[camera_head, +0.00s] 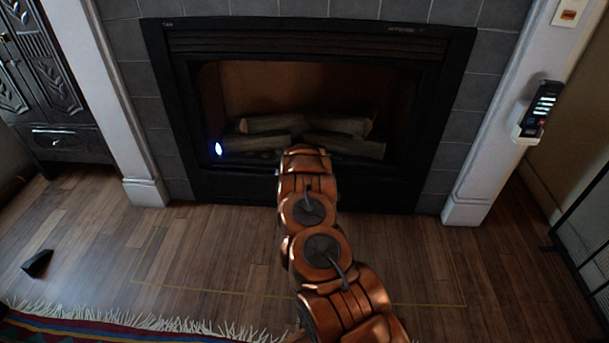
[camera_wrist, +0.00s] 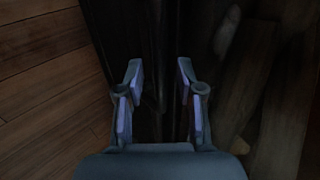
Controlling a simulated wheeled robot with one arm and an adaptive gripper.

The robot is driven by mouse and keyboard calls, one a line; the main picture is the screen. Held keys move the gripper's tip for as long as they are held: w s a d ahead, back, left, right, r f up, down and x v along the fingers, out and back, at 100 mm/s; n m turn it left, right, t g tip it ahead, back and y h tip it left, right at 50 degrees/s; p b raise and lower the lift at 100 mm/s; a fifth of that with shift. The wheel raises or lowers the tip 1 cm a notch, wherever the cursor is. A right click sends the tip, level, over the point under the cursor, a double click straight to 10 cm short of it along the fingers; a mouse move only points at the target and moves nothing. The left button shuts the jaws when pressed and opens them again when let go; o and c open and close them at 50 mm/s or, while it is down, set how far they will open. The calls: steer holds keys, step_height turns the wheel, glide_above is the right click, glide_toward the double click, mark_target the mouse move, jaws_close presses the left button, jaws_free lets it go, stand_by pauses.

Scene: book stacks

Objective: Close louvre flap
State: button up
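The black fireplace (camera_head: 155,60) stands ahead in the head view. Dark slats run across its top (camera_head: 300,44), and a dark lower panel (camera_head: 235,187) lies below the firebox opening. I cannot tell whether either is the louvre flap, or whether a flap hangs open. My arm covers the middle of the lower panel and hides my gripper in the head view. In the wrist view my gripper (camera_wrist: 160,80) is open, its two fingers apart. Dark ridged strips (camera_wrist: 155,35) of the fireplace front pass behind and between the fingers. Contact is too dark to tell.
Logs (camera_head: 262,125) lie in the firebox, with a small bright light at their left. The wood floor (camera_head: 180,235) in front is mostly clear. A fringed rug (camera_head: 110,332), a small black object (camera_head: 37,263), a dark cabinet (camera_head: 65,143) and a black screen (camera_head: 585,235) stand around.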

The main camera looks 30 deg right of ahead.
steer(key=shift+r, duration=0.1)
steer(key=v, duration=1.2)
stand_by(0.4)
steer(key=shift+s, duration=0.1)
